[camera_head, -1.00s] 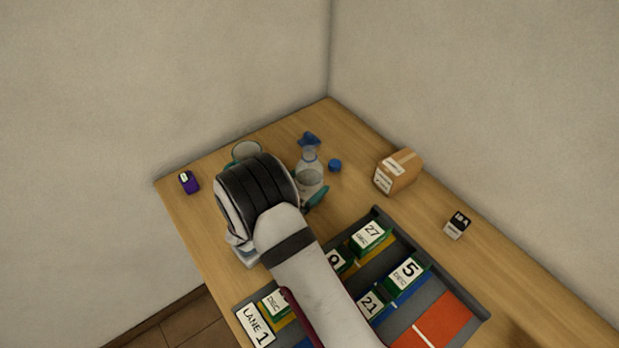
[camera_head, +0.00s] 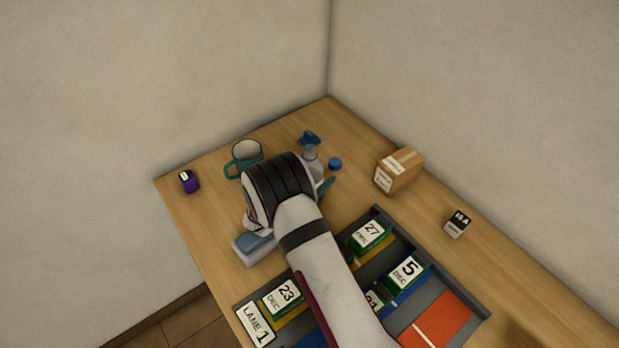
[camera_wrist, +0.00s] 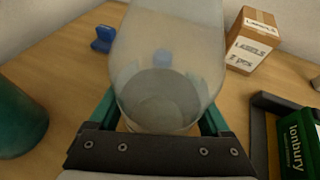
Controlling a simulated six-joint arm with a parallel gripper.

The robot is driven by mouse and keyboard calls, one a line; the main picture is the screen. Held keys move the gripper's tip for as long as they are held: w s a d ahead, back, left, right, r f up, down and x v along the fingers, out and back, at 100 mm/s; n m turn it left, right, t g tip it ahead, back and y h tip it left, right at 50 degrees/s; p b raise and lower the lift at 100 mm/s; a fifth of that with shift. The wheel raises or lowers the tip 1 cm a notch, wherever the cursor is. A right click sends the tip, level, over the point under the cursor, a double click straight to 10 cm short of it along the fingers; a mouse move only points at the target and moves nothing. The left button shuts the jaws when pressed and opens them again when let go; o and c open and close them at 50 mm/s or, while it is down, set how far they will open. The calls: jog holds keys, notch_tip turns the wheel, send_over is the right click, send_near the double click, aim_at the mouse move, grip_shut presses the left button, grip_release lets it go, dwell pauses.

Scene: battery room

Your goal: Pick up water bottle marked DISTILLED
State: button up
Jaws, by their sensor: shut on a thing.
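A clear, see-through bottle (camera_head: 311,154) stands at the back of the wooden table, its lower part hidden behind my arm. In the wrist view the bottle (camera_wrist: 165,50) fills the middle, with greyish contents low down. My gripper (camera_wrist: 160,112) is shut on it, one teal finger on each side. In the head view my wrist covers most of my gripper (camera_head: 326,186); one teal finger shows beside the bottle. No DISTILLED marking is readable on the bottle. I cannot tell whether its base touches the table.
A teal mug (camera_head: 235,164) and a purple item (camera_head: 189,181) are to the left. A blue cap (camera_head: 335,164), a cardboard box (camera_head: 409,164) and a small black-and-white block (camera_head: 457,224) are to the right. A grey tray (camera_head: 480,309) with dated green blocks lies in front.

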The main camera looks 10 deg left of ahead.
aim_at(319, 165)
jog(key=shift+c, duration=0.3)
jog(key=shift+r, duration=0.1)
jog(key=shift+r, duration=0.9)
jog(key=r, duration=0.2)
jog(key=shift+d+r, duration=0.3)
jog(key=shift+d, duration=0.05)
jog(key=s+d+r, duration=0.2)
jog(key=d+r, duration=0.4)
jog(key=d, duration=0.4)
jog(key=shift+s+d+r, duration=0.25)
jog(key=shift+s+d, duration=0.05)
jog(key=shift+s, duration=0.05)
dwell(0.8)
